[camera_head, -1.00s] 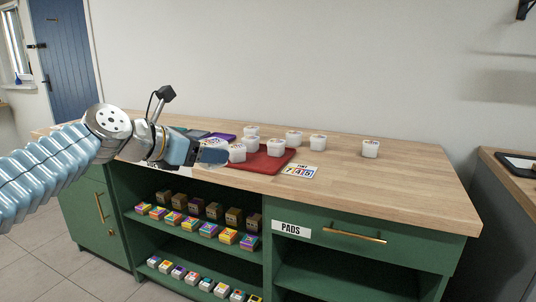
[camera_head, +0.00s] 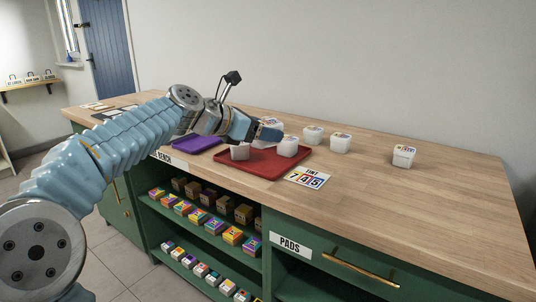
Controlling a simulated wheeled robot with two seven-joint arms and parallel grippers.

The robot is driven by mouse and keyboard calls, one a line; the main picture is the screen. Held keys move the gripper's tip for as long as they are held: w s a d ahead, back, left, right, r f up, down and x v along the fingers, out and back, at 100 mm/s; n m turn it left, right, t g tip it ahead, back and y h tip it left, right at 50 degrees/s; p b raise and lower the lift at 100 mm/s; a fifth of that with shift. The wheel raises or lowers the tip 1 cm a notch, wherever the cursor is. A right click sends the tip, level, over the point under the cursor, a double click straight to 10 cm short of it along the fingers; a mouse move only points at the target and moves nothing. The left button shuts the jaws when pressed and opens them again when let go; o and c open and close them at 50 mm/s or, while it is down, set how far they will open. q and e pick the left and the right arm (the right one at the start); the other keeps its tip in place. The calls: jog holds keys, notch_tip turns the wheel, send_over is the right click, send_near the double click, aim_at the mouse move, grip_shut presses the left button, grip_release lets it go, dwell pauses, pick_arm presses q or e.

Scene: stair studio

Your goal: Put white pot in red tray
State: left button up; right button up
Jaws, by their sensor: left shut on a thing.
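My left gripper (camera_head: 271,134) reaches in from the left over the red tray (camera_head: 262,167). It is shut on a white pot (camera_head: 288,148), which shows at its fingertips over the right part of the tray. I cannot tell whether that pot touches the tray floor. More white pots stand on the bench: one behind my gripper (camera_head: 270,122), two behind and right of the tray (camera_head: 313,134) (camera_head: 340,143), and one farther right (camera_head: 403,156). My right gripper is not in view.
A purple tray (camera_head: 197,143) lies left of the red tray, partly under my arm. A numbered card (camera_head: 308,179) lies at the red tray's front right. The wooden bench top (camera_head: 430,210) is clear at the right. Shelves with small boxes are below.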

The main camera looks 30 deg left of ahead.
pick_arm(q)
jog(key=b, duration=0.1)
send_over(265, 167)
jog(key=f, duration=0.6)
jog(key=shift+s+d+f, duration=0.1)
jog(key=shift+s+d, duration=0.05)
jog(key=shift+s, duration=0.15)
jog(key=f, duration=0.2)
jog(key=f+b, duration=0.1)
jog(key=shift+w+a+f, duration=0.15)
jog(key=shift+w+a, duration=0.1)
jog(key=shift+w, duration=0.15)
jog(key=shift+f, duration=0.35)
jog(key=shift+f, duration=0.1)
jog(key=o, duration=1.1)
jog(key=shift+o, duration=0.2)
jog(key=v, duration=1.2)
